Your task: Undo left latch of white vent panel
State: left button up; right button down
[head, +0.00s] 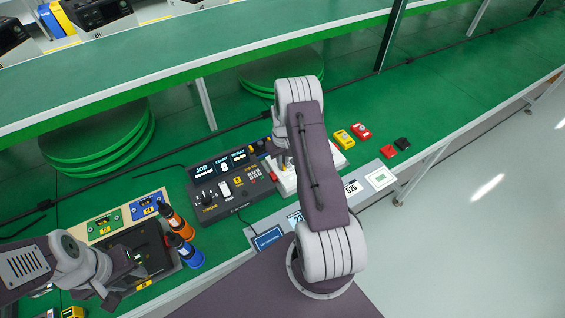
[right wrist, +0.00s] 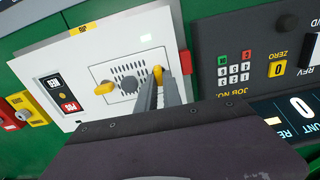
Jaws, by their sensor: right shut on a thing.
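The white vent panel (right wrist: 142,89) shows in the right wrist view, with a dark slotted grille, a round dark knob and two yellow latches. One yellow latch (right wrist: 158,72) is on the side by the black control box, which is the left side in the head view. My right gripper (right wrist: 162,84) is shut on this latch and partly hides it. The other latch (right wrist: 104,88) is free. In the head view my right arm covers most of the white unit (head: 284,182). My left gripper (head: 135,264) is above a dark tray at lower left; its jaw gap is unclear.
The black control box (head: 226,187) stands close beside the white unit. Orange (head: 176,222) and blue (head: 185,250) handled tools stand near my left gripper. Yellow (head: 344,139) and red (head: 361,131) blocks lie to the right.

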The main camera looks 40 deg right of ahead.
dwell(0.3)
jog(key=c, duration=1.5)
grip_release()
jog(key=shift+r, duration=0.1)
notch_tip(320, 180, up, 9)
jog(key=shift+b, duration=0.6)
